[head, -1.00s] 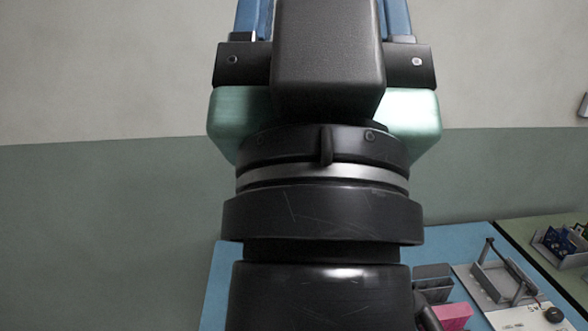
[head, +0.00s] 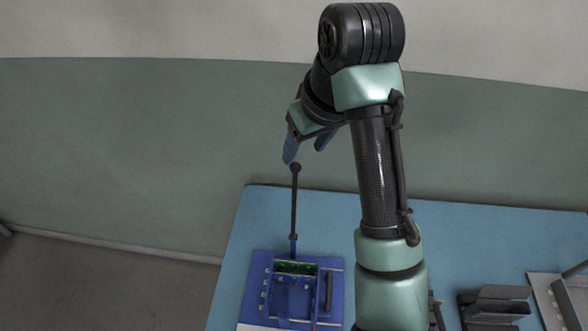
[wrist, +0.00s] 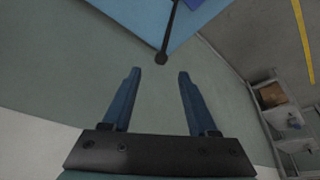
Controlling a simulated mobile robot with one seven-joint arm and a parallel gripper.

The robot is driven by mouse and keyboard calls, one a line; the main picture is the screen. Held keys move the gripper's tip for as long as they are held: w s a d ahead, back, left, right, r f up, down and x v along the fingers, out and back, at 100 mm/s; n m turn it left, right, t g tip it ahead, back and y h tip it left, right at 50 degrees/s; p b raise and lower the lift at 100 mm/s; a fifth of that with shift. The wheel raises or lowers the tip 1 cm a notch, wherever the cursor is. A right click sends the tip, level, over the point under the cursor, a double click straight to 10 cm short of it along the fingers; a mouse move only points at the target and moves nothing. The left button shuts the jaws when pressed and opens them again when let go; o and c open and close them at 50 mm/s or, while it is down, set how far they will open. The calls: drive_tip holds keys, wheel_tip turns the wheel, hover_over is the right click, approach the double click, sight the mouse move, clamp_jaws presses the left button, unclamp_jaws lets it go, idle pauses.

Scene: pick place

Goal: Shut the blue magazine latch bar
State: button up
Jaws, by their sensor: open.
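The blue magazine (head: 254,290) sits on the blue table, with a green board (head: 296,267) in it. Its latch bar (head: 294,212) is a thin dark rod with a round black knob, standing up nearly vertical from the back of the magazine. My gripper (head: 306,153) is open beside the top of the bar, pointing downward with blue fingers. In the wrist view the bar's knob (wrist: 162,59) lies just beyond and between the fingertips of my gripper (wrist: 158,74). I cannot tell whether the fingers touch it.
A dark grey holder (head: 496,303) and a grey fixture (head: 568,300) stand at the right. A wall (head: 130,140) rises behind the table. The wrist view shows a shelf (wrist: 282,118) at right.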

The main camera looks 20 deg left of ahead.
sight(293, 173)
drive_tip(key=x, duration=1.2)
clamp_jaws()
idle(1.1)
